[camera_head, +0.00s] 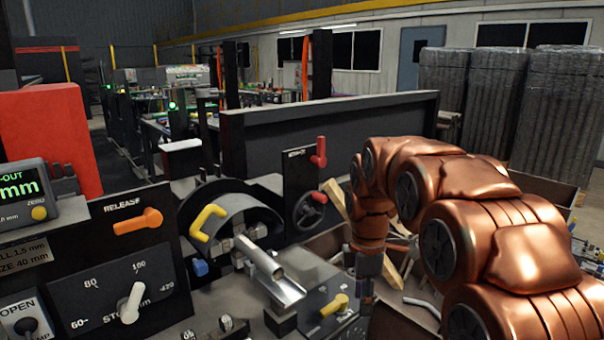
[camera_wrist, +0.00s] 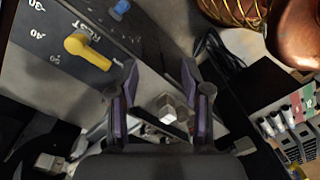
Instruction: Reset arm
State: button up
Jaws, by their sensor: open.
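My copper-coloured arm fills the right side of the head view and bends down to my gripper (camera_head: 367,285), which hangs beside the machine panel and is partly hidden. In the wrist view my gripper (camera_wrist: 160,75) shows two dark purple-edged fingers standing apart. A small metal block (camera_wrist: 172,108) shows between the fingers, and I cannot tell how far below them it lies. Nothing is visibly held.
A panel with a yellow lever (camera_head: 335,305) stands just left of my gripper; a yellow lever (camera_wrist: 88,52) shows in the wrist view. A metal chute (camera_head: 275,275) lies further left. An open bin (camera_head: 420,318) with loose pieces lies below my arm.

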jog(key=s+d+f+m+g, duration=0.1)
jog(key=s+d+f+m, duration=0.1)
jog(key=s+m, duration=0.65)
jog(key=s+d+f+m, duration=0.1)
jog(key=s+d+m, duration=0.15)
jog(key=s, duration=1.15)
jog(key=s+d+f+m+g, duration=0.1)
jog(key=s+f+m, duration=0.1)
jog(key=s+m, duration=0.7)
notch_tip(320, 180, up, 13)
jog(key=s+n+t+p, duration=0.1)
jog(key=n+p, duration=0.1)
jog(key=p, duration=1.1)
